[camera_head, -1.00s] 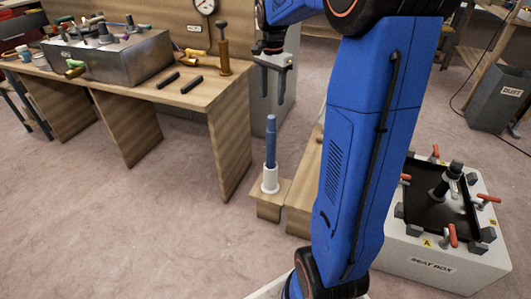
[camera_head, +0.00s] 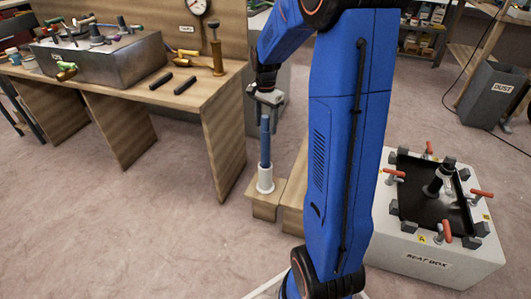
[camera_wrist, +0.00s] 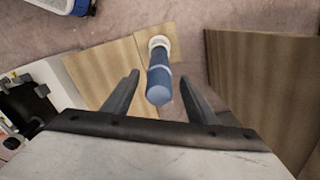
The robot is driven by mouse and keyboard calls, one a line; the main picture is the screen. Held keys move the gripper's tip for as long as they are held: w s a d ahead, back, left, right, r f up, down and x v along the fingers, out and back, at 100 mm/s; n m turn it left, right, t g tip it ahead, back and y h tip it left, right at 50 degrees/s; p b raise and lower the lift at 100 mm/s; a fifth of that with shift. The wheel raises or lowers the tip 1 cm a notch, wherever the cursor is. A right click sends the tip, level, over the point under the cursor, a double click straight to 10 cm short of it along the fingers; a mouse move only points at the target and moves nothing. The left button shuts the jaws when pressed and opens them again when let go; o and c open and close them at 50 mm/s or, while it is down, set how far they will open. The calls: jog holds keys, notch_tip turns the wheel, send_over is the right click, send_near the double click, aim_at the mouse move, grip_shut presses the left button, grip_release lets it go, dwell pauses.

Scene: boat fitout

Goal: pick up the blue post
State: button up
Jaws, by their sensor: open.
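The blue post (camera_head: 265,145) stands upright in a white round holder (camera_head: 265,179) on a low wooden stand. In the wrist view the blue post (camera_wrist: 158,80) points up toward the camera, its top close to the gap between the fingers. My gripper (camera_head: 265,108) is right above and around the top of the post in the head view. In the wrist view my gripper (camera_wrist: 162,95) is open, one finger on each side of the post, with space visible on both sides. The post's top is partly hidden by the gripper in the head view.
A wooden workbench (camera_head: 190,98) with a metal box (camera_head: 98,58) and tools stands on the left. A white seat box (camera_head: 420,255) with red-handled clamps stands at the right. A grey dust bin (camera_head: 495,95) is at the far right. Floor is clear in front.

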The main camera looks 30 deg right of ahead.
aim_at(266, 132)
notch_tip(266, 132, down, 4)
jog(key=shift+s+f, duration=0.1)
grip_shut()
